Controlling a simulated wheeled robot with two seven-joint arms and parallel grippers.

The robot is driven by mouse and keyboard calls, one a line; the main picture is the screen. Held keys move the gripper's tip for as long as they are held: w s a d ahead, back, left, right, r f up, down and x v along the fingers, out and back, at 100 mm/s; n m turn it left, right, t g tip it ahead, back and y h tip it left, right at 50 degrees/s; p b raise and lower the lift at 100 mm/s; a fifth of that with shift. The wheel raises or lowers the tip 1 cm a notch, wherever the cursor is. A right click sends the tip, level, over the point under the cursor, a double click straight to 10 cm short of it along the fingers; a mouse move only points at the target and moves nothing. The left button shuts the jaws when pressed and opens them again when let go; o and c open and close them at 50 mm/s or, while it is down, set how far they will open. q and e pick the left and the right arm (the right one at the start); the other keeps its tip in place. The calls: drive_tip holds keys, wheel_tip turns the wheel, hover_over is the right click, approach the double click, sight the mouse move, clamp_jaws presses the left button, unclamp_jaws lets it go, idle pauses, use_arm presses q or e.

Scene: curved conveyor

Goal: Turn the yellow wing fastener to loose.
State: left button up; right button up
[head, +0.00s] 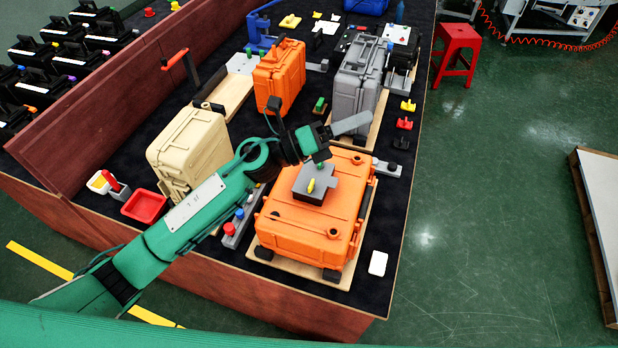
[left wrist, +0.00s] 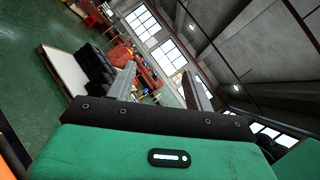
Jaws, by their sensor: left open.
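A small yellow wing fastener (head: 311,186) stands on a dark grey block (head: 328,191) on top of the large orange case (head: 290,238) at the front of the table in the head view. My left gripper (head: 362,122) is above the far side of this case, beyond the fastener and apart from it. Its grey fingers point to the right and away from the fastener. In the left wrist view the left gripper (left wrist: 158,85) shows two spread fingers with nothing between them; the fastener is not in that view. My right gripper is not in view.
A beige case (head: 190,150) stands to the left, a grey case (head: 358,75) and a smaller orange case (head: 279,75) behind. Small yellow (head: 408,105) and red (head: 404,124) pieces lie along the table's right edge. Open floor (head: 480,220) lies to the right.

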use_arm(q)
wheel_tip(320, 180, down, 3)
drive_tip(key=s+d+m+g+y, duration=0.1)
drive_tip(key=d+m+g+y, duration=0.15)
drive_tip(key=m+g, duration=0.45)
drive_tip(key=m+y, duration=0.9)
drive_tip(key=y, duration=0.5)
approach(311, 183)
drive_tip(key=shift+g, duration=0.4)
drive_tip(key=p+x, duration=0.5)
drive_tip(key=x, duration=0.2)
drive_tip(key=shift+w+d+f+p, duration=0.1)
drive_tip(key=shift+w+p, duration=0.15)
drive_tip(key=shift+p, duration=0.15)
drive_tip(key=shift+d+f, duration=0.2)
drive_tip(key=shift+f, duration=0.4)
drive_tip(key=c, duration=1)
